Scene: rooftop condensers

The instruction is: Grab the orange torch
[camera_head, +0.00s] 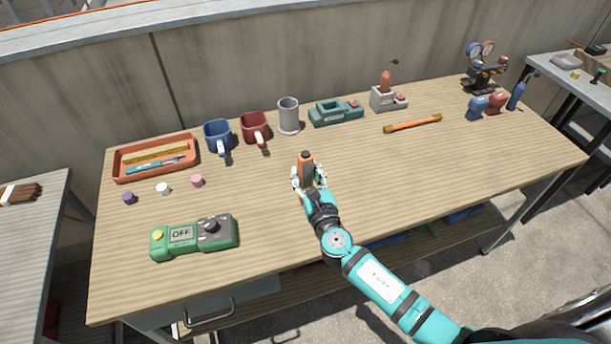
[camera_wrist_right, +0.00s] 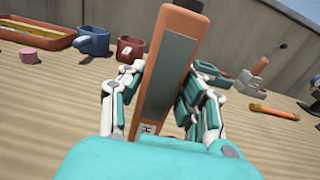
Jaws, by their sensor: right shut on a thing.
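My right gripper (camera_head: 310,184) is shut on an upright orange handheld device (camera_head: 305,160) with a dark top, over the middle of the table. In the right wrist view this device (camera_wrist_right: 168,75) has a long grey panel and leans slightly right between the fingers of the gripper (camera_wrist_right: 160,112). I cannot tell whether its base touches the table. A small orange bottle-shaped torch (camera_head: 385,82) with a thin bent dark nozzle stands in a grey base (camera_head: 383,100) at the back, apart from my gripper. It also shows in the right wrist view (camera_wrist_right: 263,62). My left gripper is out of view.
A red-brown tray (camera_head: 119,173), blue mug (camera_head: 217,134), red mug (camera_head: 254,127), grey cup (camera_head: 288,115) and teal device (camera_head: 336,111) line the back. A green "OFF" box (camera_head: 194,237) is front left. An orange bar (camera_head: 412,124) and blue torch-like bottle (camera_head: 517,95) are right. The front right is clear.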

